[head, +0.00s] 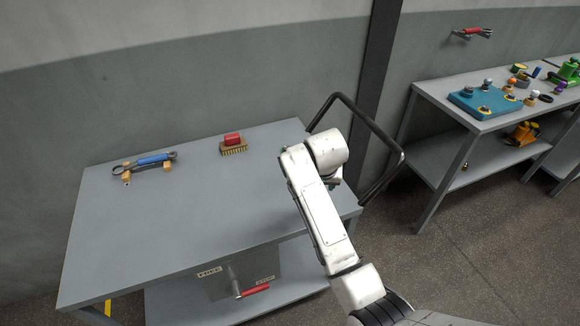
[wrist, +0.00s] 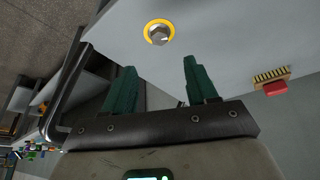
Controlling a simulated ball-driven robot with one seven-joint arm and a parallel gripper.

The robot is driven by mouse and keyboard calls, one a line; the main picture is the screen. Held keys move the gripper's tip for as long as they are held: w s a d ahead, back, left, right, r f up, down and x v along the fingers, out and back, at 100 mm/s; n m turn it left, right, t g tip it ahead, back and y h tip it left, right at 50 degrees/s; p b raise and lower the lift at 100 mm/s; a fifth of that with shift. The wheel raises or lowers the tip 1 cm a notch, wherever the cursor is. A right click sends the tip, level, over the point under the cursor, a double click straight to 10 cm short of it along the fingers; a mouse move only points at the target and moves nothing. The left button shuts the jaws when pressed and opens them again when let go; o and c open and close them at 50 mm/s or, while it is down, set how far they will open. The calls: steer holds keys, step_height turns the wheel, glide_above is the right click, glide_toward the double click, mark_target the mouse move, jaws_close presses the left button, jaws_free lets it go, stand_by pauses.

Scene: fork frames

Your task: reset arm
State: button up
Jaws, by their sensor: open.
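My gripper (wrist: 160,68) shows its two dark green fingers spread apart with nothing between them. That bolt cannot be seen in the head view.
A brush with a red block (head: 233,140) and a blue-handled wrench on wooden blocks (head: 153,160) lie on the table. A black bar (head: 380,140) rises at its right end. A red-handled tool (head: 255,290) shows at the front. Another bench (head: 430,90) stands right.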

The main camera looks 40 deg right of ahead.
steer(key=s+a+f+n+y, duration=0.1)
steer(key=s+a, duration=0.3)
steer(key=s, duration=0.6)
steer(key=s+a+f+n+g+y, duration=0.1)
steer(key=s+a+f+n, duration=0.2)
steer(key=s, duration=0.8)
steer(key=s+a+f+n+g, duration=0.1)
steer(key=s+a+f+n, duration=0.2)
steer(key=s+a, duration=0.4)
steer(key=s, duration=0.3)
steer(key=shift+s+n+y, duration=0.2)
steer(key=shift+n+y, duration=0.2)
